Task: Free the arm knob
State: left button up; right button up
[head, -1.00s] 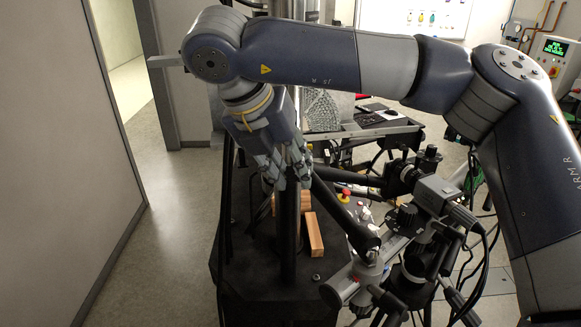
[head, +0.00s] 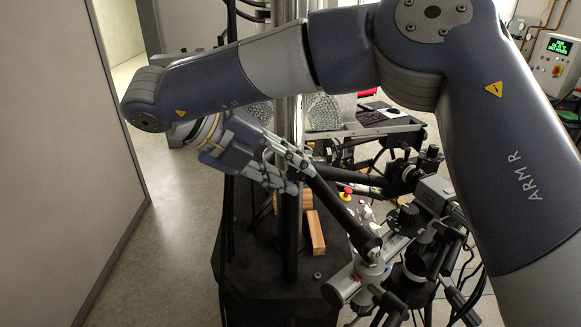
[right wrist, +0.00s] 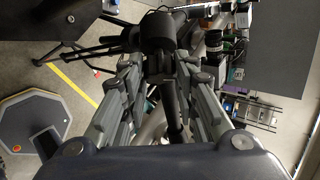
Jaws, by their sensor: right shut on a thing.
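My right gripper (head: 301,177) reaches from the left to the top of a black post (head: 289,235), where a black arm (head: 338,206) slopes down to the right. Its fingers lie around the dark joint there and are shut on the arm knob, which they mostly hide. In the right wrist view the two grey fingers of the right gripper (right wrist: 158,80) flank dark clamp parts; which part is the knob is hard to tell. My left gripper is not in view.
Wooden blocks (head: 316,232) stand on the black base beside the post. A red button (head: 346,193) is just right of them. A camera (head: 437,195) and clamps crowd the right. A tall metal column (head: 288,120) stands behind. Floor at left is clear.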

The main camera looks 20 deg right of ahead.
jog(key=n+h, duration=0.2)
jog(key=shift+a+f+n, duration=0.1)
jog(key=shift+a+n, duration=0.05)
jog(key=shift+n, duration=0.25)
jog(key=shift+f+n+t+h, duration=0.15)
jog(key=shift+n+t+h, duration=0.35)
jog(key=shift+n+h, duration=0.8)
jog(key=shift+n, duration=0.3)
jog(key=o, duration=1.1)
jog(key=shift+c, duration=0.2)
